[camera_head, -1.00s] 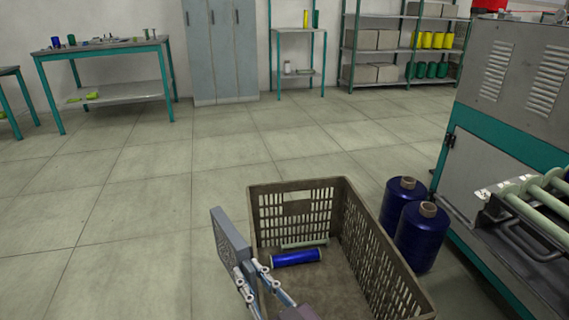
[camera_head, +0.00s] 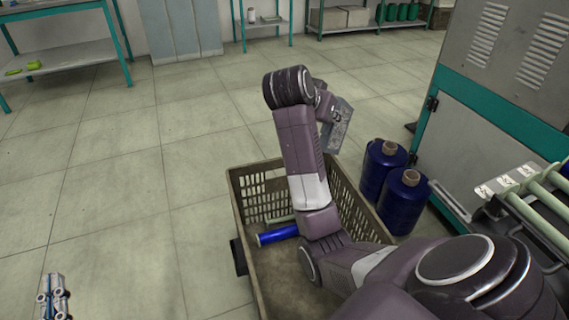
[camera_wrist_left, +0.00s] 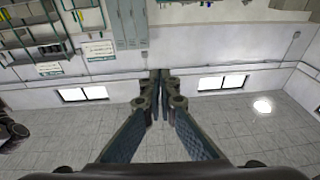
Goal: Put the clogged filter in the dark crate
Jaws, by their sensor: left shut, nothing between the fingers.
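The dark crate (camera_head: 237,205) stands on the floor in the middle of the head view, partly covered by my right arm. A grey flat block (camera_head: 338,125), likely the clogged filter, is at the far end of my right arm, above the crate's back right edge. The right fingers are hidden behind the wrist, so their hold on it cannot be seen. My left gripper (camera_head: 53,298) is at the lower left, well away from the crate. In the left wrist view its fingers (camera_wrist_left: 160,85) are shut with nothing between them.
A blue spool (camera_head: 278,235) and a pale green rod lie in the crate. Two big blue yarn cones (camera_head: 403,200) stand right of it, beside the grey machine (camera_head: 500,110). A small dark object (camera_head: 238,257) is at the crate's left side. Floor at left is clear.

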